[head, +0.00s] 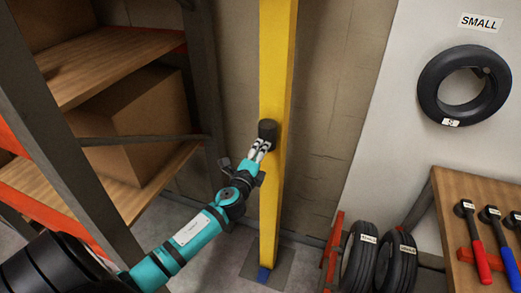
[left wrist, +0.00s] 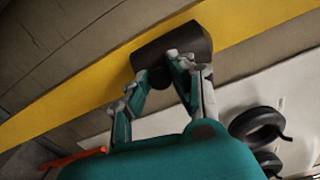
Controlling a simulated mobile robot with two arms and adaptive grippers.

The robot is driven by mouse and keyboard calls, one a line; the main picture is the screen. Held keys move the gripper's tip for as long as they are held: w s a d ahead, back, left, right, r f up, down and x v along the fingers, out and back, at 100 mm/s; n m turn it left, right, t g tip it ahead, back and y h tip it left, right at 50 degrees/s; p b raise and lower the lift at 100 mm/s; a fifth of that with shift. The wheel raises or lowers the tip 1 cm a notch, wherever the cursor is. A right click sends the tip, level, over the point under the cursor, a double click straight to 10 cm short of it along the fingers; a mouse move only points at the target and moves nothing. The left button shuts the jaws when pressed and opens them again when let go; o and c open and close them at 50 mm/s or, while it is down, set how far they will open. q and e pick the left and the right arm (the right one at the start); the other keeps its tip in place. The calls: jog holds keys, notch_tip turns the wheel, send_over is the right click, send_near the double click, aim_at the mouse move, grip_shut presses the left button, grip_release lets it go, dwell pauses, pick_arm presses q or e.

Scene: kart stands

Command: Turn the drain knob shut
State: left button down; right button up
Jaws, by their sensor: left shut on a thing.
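The drain knob (head: 267,129) is a black, rounded knob on the face of a yellow post (head: 277,60). It also shows in the left wrist view (left wrist: 172,43) as a dark cylinder against the yellow post. My left gripper (head: 260,147) reaches up to the knob from the lower left. Its fingers (left wrist: 160,78) are shut on the knob, and its fingertips hide part of the knob's lower side. Any mark for the knob's shut position is not visible. My right gripper is not in view.
A shelf rack (head: 104,65) with a cardboard box (head: 128,120) stands left of my arm. Right of the post are a white board (head: 400,110) with a tyre (head: 464,86), two standing tyres (head: 378,262) and a wooden bench (head: 447,200) with red and blue tools.

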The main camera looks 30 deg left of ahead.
pick_arm(q)
jog(key=shift+m+p, duration=2.4)
jog(key=shift+m, duration=5.5)
jog(key=shift+f, duration=0.15)
jog(key=c, duration=1.1)
grip_release()
jog(key=shift+s, duration=0.1)
jog(key=v, duration=1.2)
